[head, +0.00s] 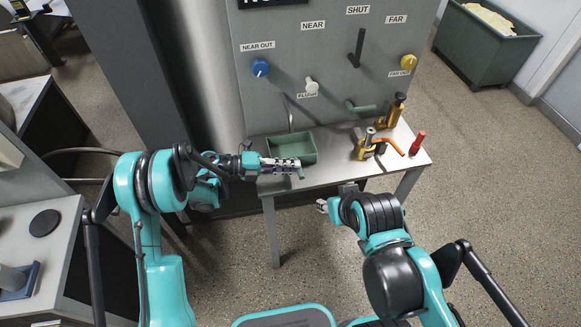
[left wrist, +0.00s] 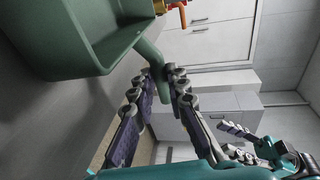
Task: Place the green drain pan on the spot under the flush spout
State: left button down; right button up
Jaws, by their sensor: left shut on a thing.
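The green drain pan (head: 292,147) is at the left end of the grey bench, below the thin flush spout (head: 290,113). My left gripper (head: 297,165) is shut on the pan's handle at its front side. In the left wrist view the pan (left wrist: 85,35) fills the upper left, and its green handle (left wrist: 149,52) runs down between the fingers. I cannot tell whether the pan's bottom touches the bench. My right gripper (head: 334,198) is empty in front of the bench with its fingers apart; it also shows in the left wrist view (left wrist: 243,142).
The bench (head: 330,172) also holds brass and orange tools (head: 367,144), a dark-topped brass item (head: 396,108) and a red cylinder (head: 417,143) on the right. The panel behind has a blue knob (head: 260,68), a white flush knob (head: 311,85) and a black lever (head: 357,46).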

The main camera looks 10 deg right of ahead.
pick_arm(q)
jog(key=shift+f, duration=0.2)
jog(key=c, duration=1.5)
grip_release()
jog(key=shift+r, duration=0.1)
jog(key=shift+w+a+r, duration=0.1)
jog(key=shift+a+r, duration=0.05)
jog(key=shift+r, duration=0.1)
jog(key=s+p+v, duration=0.1)
jog(key=p+v, duration=0.2)
jog(key=v, duration=0.8)
jog(key=shift+w+a, duration=0.35)
jog(key=shift+w, duration=0.05)
